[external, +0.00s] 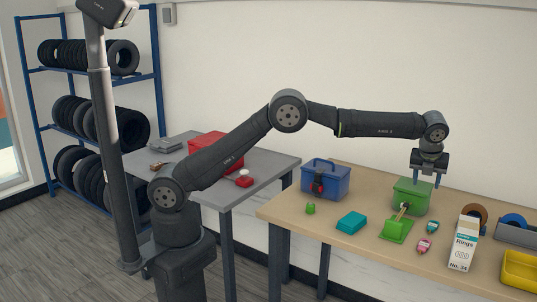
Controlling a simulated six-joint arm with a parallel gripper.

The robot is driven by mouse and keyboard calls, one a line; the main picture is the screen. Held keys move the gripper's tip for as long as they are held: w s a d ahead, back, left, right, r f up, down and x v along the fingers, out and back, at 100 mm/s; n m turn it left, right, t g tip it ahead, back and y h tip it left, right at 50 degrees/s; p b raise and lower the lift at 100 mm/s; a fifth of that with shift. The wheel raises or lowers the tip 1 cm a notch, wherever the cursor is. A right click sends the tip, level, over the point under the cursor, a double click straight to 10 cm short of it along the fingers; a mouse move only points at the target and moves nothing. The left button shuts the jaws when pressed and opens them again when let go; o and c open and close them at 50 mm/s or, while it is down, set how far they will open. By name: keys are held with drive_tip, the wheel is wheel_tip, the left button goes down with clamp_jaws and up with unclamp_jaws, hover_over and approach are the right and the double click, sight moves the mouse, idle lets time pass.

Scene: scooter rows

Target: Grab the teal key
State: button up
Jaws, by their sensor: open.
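My gripper (426,182) is open and points down over the green box (410,196) on the wooden table. It appears empty. A small key-like piece with teal on it (433,227) lies on the table to the right of the green box, below and apart from my gripper. A similar pink piece (424,246) lies just in front of it. Both are too small to make out clearly, so I cannot be sure which is the teal key. A flat teal block (351,222) lies further left.
A blue box with a red and black lock (325,180) stands at the table's left back. A green stand (397,228) is in front of the green box. A white "Rings" carton (464,243), tape rolls (475,213) and a yellow bin (519,268) crowd the right.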

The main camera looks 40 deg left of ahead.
drive_tip(key=s+d+m, duration=0.1)
drive_tip(key=s+d, duration=0.2)
drive_tip(key=s, duration=0.1)
approach(431, 227)
drive_tip(key=f, duration=0.2)
drive_tip(key=shift+w+a+f+m, duration=0.3)
drive_tip(key=shift+d+x, duration=0.15)
drive_tip(key=shift+x, duration=1.2)
drive_tip(key=shift+d+x, duration=0.15)
drive_tip(key=shift+x, duration=1.2)
drive_tip(key=c, duration=1.1)
drive_tip(key=shift+o, duration=0.2)
drive_tip(key=shift+r, duration=0.1)
